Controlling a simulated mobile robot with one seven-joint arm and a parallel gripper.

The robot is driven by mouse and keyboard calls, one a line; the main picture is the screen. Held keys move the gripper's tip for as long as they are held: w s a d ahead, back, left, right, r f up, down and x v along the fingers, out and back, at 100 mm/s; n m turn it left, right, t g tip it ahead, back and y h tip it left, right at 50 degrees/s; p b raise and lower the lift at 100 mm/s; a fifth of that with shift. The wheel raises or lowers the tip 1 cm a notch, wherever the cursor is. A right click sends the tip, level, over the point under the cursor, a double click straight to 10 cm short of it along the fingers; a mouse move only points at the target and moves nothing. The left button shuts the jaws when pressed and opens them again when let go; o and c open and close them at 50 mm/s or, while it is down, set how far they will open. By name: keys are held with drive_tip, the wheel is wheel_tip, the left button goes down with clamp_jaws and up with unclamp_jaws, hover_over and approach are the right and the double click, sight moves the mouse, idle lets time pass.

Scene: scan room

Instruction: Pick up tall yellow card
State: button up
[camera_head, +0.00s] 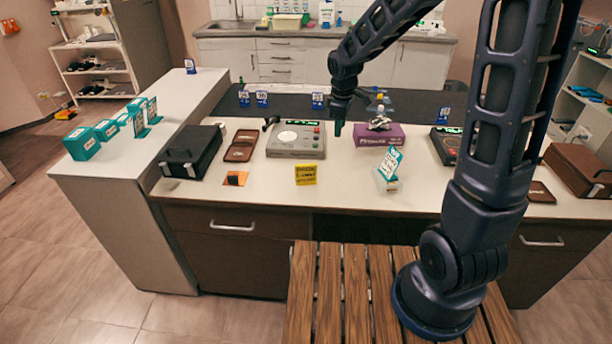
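A yellow card (306,175) with dark print stands on the white counter (265,200), close to its front edge and left of the picture's middle right-hand clutter. My gripper (338,129) hangs pointing down above the counter, behind the card and slightly to its right, apart from it. The gripper is small and dark here, and its fingers cannot be told apart. No object shows in it.
A grey device (296,139) sits behind the card. A teal-and-white card in a clear stand (388,168) is to the right, near a purple box (380,135). A black case (191,152), brown wallet (241,146) and orange-black item (235,178) lie left.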

drive_tip(key=a+f+n+g, duration=0.1)
drive_tip(key=a+f+n, duration=0.4)
drive_tip(key=a+f, duration=0.6)
hover_over(306, 182)
drive_tip(key=w, duration=0.2)
drive_tip(key=f, duration=0.5)
drive_tip(key=shift+s+a+f, duration=0.25)
drive_tip(key=shift+a+f, duration=0.05)
drive_tip(key=shift+f, duration=0.05)
drive_tip(key=f, duration=0.4)
drive_tip(key=shift+s+d+f, duration=0.15)
drive_tip(key=shift+s+d, duration=0.1)
drive_tip(key=shift+s, duration=0.15)
drive_tip(key=shift+f, duration=0.55)
drive_tip(key=shift+c, duration=0.4)
drive_tip(key=c, duration=0.7)
